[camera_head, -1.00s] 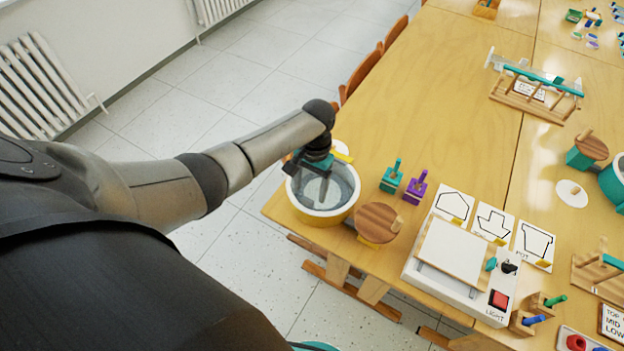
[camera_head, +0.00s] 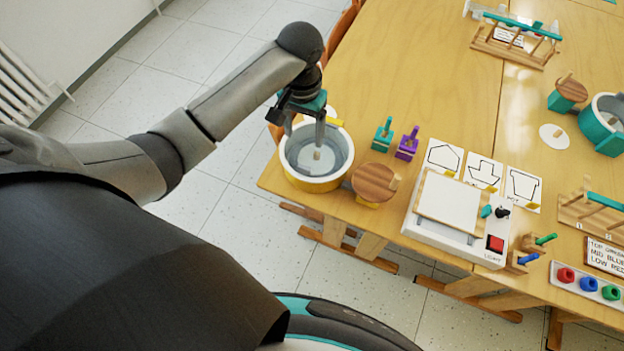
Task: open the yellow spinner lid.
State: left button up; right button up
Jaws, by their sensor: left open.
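The yellow spinner (camera_head: 318,185) is a round yellow tub with a pale rim at the table's left corner. A grey, glassy-looking round surface shows inside its rim, with a small light wooden knob (camera_head: 317,154) near the middle. I cannot tell whether this surface is the lid or the tub's inside. My left gripper (camera_head: 305,136) is over the tub's far side. Whether a fingertip touches anything is unclear. My right gripper is not in view.
A wooden disc crank (camera_head: 374,182) sits right of the tub. Teal (camera_head: 383,137) and purple (camera_head: 407,146) stamp-like blocks stand beyond it. A light box (camera_head: 450,203) and shape cards are further right. A teal spinner (camera_head: 601,127) stands at the right edge, with a white disc (camera_head: 553,137) nearby.

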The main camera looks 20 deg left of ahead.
pick_arm(q)
jog(key=s+d+f+b, duration=0.2)
jog(key=f+b, duration=0.3)
jog(key=f, duration=0.1)
jog(key=s+d+f+m+t+h+b, duration=0.1)
jog(key=s+f+b, duration=0.1)
jog(key=f+b, duration=0.3)
jog(key=shift+s+d+f, duration=0.2)
jog(key=shift+d+f, duration=0.2)
jog(key=shift+f, duration=0.75)
